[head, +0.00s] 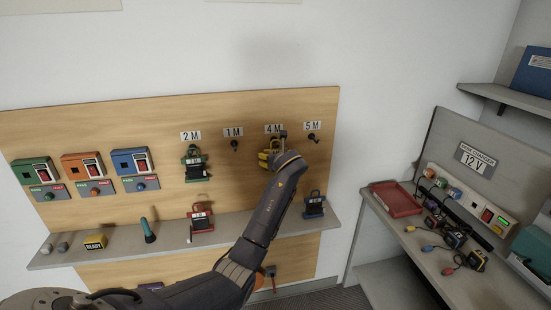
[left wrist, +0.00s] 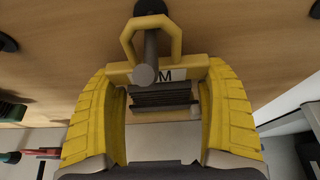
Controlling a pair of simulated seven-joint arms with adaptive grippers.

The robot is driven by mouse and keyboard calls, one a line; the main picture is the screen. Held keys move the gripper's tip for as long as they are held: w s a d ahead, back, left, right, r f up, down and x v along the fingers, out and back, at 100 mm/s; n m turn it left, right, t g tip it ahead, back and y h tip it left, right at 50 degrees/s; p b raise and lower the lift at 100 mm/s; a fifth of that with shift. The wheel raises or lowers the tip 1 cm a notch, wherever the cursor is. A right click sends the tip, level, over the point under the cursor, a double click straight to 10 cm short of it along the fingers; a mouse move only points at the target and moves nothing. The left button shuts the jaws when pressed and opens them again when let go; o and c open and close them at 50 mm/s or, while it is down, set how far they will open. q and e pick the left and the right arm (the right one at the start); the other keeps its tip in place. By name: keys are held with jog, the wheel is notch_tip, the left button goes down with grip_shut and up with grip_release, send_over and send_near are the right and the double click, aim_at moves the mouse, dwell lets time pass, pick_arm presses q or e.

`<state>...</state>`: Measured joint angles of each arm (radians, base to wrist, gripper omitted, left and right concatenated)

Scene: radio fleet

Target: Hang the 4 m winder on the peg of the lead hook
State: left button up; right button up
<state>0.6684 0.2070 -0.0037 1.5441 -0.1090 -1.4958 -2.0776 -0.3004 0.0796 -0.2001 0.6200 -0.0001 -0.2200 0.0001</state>
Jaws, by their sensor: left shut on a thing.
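The 4 m winder is yellow, with dark cord wound on it and a loop on top. It hangs under the 4 M sign (head: 273,128) in the head view, where the winder (head: 264,158) is partly hidden by my gripper. In the left wrist view the winder (left wrist: 118,73) has its loop around the grey peg (left wrist: 150,50), whose round end shows in front of the label. My left gripper (head: 278,155) has its yellow fingers (left wrist: 162,88) shut on the winder's sides. My right gripper is not in view.
A 2 M winder (head: 195,165) hangs at left, beside an empty 1 M peg (head: 234,145) and an empty 5 M peg (head: 314,138). Red (head: 201,222) and blue (head: 314,205) winders stand on the shelf (head: 120,256) below. A charger bench (head: 405,238) stands at right.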

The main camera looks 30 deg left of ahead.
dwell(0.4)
pick_arm(q)
jog(key=o, duration=1.3)
jog(key=shift+s+d, duration=0.1)
